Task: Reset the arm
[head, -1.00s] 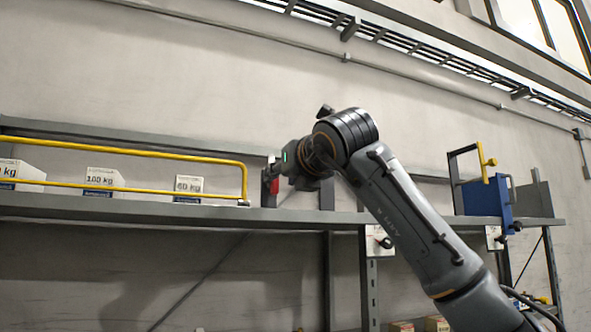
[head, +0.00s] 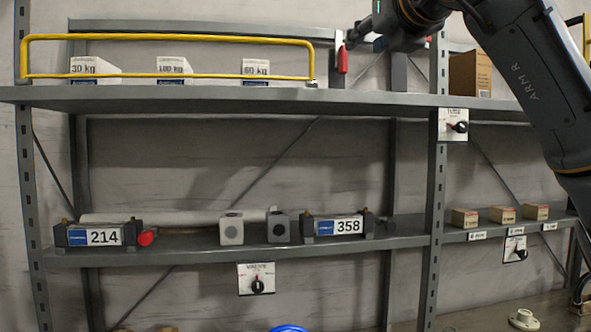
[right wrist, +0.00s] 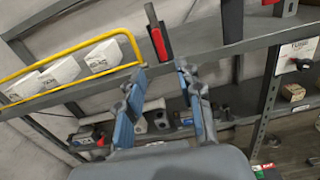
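My right arm (head: 545,90) comes in from the right of the head view and reaches up to the upper shelf. Its gripper end is at the top edge there, partly cut off. In the right wrist view my right gripper (right wrist: 162,88) is open, with its blue finger pads well apart and nothing between them. A red handle (head: 343,60) stands at the upper shelf just left of the gripper end. It also shows beyond the fingertips in the right wrist view (right wrist: 158,43). My left arm and gripper are not in view.
The upper shelf (head: 200,98) holds white weight boxes behind a yellow rail (head: 170,38). The lower shelf (head: 340,247) carries units marked 214 (head: 103,236) and 358 (head: 345,226), grey blocks and small cartons (head: 502,214). A brown box (head: 468,73) sits near my arm.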

